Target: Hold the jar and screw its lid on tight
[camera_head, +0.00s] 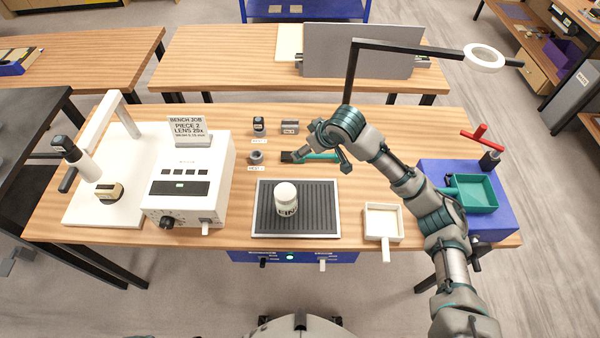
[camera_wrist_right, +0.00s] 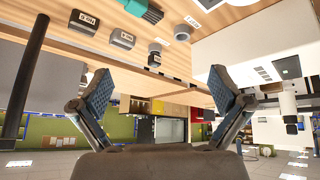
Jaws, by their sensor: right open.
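The jar (camera_head: 286,205) is small and pale with dark lettering. It stands upright on the dark ribbed mat (camera_head: 325,215) at the front middle of the bench. A white lid (camera_head: 286,188) appears to sit on its top; I cannot tell how tight it is. My right gripper (camera_head: 318,150) is above the bench, behind and to the right of the jar and apart from it. In the right wrist view my right gripper (camera_wrist_right: 158,85) has its fingers spread with nothing between them, and the jar does not show there. My left gripper is not in view.
A white control box (camera_head: 187,185) with a sign stands left of the mat. A white handled tray (camera_head: 383,222) is to the right, near a blue box with a green tray (camera_head: 472,192). A ring lamp (camera_head: 484,57) overhangs.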

